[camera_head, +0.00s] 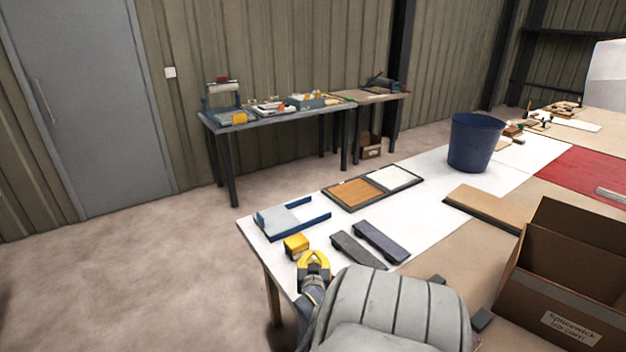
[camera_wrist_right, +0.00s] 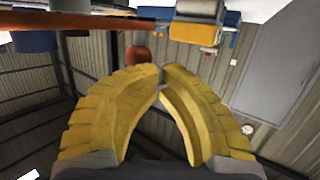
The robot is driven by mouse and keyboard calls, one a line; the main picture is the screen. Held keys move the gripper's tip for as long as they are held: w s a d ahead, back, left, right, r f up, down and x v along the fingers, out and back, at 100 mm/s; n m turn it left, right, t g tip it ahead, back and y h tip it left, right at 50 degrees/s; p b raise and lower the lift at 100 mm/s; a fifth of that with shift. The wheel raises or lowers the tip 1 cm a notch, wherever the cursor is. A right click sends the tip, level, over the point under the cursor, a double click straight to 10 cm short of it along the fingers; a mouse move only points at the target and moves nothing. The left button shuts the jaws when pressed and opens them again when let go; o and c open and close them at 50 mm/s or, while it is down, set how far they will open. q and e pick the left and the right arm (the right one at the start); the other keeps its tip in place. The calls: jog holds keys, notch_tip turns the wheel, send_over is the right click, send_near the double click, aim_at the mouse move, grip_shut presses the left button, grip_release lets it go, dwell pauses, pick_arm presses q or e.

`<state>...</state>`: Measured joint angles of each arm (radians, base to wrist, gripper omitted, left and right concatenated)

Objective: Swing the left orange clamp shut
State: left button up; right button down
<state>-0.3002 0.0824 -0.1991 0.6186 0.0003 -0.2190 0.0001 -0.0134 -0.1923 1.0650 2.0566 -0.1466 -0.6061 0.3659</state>
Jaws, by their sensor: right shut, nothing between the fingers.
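My right gripper (camera_head: 314,256) has yellow fingers and is over the near left end of the white-topped table (camera_head: 436,180), beside a yellow block (camera_head: 296,246). In the right wrist view my right gripper (camera_wrist_right: 160,80) is shut, its fingertips together with nothing between them. I cannot pick out the left orange clamp for sure. Small clamp-like pieces on boards (camera_head: 545,118) stand at the far end of the table, too small to tell whether any is orange, open or shut. They are far from the gripper. My left gripper is not in view.
A blue bucket (camera_head: 474,142), a framed tray (camera_head: 347,205), a blue-sided holder (camera_head: 268,221), dark bars (camera_head: 381,241) and a brown board (camera_head: 488,207) occupy the table. A cardboard box (camera_head: 560,310) stands at the near right. A workbench (camera_head: 285,114) with tools is along the wall.

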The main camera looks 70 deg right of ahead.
notch_tip(320, 180, up, 10)
jog(key=shift+f, duration=0.2)
dwell(0.5)
notch_tip(320, 180, down, 8)
dwell(0.6)
dwell(0.5)
